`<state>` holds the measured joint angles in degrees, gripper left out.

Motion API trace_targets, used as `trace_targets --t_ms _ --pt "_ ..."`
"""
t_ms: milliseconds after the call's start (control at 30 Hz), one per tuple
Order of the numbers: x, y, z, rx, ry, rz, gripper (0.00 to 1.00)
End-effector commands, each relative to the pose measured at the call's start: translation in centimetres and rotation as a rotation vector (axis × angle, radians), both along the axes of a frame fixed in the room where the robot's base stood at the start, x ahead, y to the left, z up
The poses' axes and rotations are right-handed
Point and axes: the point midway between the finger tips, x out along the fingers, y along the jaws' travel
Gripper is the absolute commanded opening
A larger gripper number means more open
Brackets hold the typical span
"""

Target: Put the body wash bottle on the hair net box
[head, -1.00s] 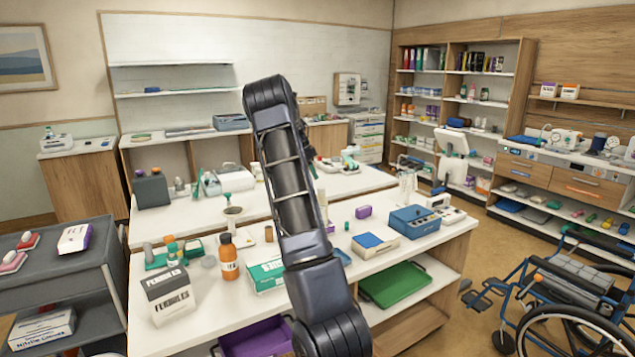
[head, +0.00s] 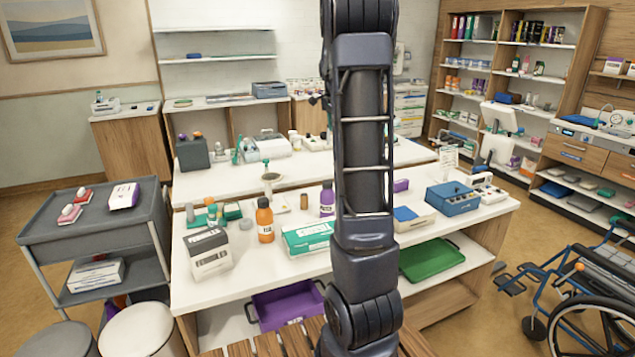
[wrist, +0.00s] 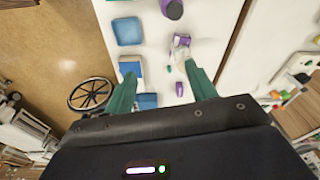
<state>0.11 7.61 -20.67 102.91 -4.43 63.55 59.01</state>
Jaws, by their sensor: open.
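In the head view an orange bottle (head: 265,222) with a white label and a purple bottle (head: 327,202) stand upright on the near white table. I cannot tell which is the body wash bottle. A white-and-teal box (head: 308,238) lies between and in front of them, and a white-and-dark-grey box (head: 210,258) stands at the left.
Blue device (head: 452,196), a blue-topped box (head: 412,218) and small items stand on the table's right. A purple bin (head: 285,305) and green tray (head: 432,258) are below. A grey cart (head: 95,215) stands left, a wheelchair (head: 590,290) right.

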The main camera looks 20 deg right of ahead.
Motion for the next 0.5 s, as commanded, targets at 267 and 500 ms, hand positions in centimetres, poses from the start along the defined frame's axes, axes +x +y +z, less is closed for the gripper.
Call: trace_targets --t_ms 267,500 --pt "-7.4 6.2 2.5 0.035 -0.056 0.305 0.56" --pt "-14.0 11.2 3.2 0.028 -0.102 0.572 0.56"
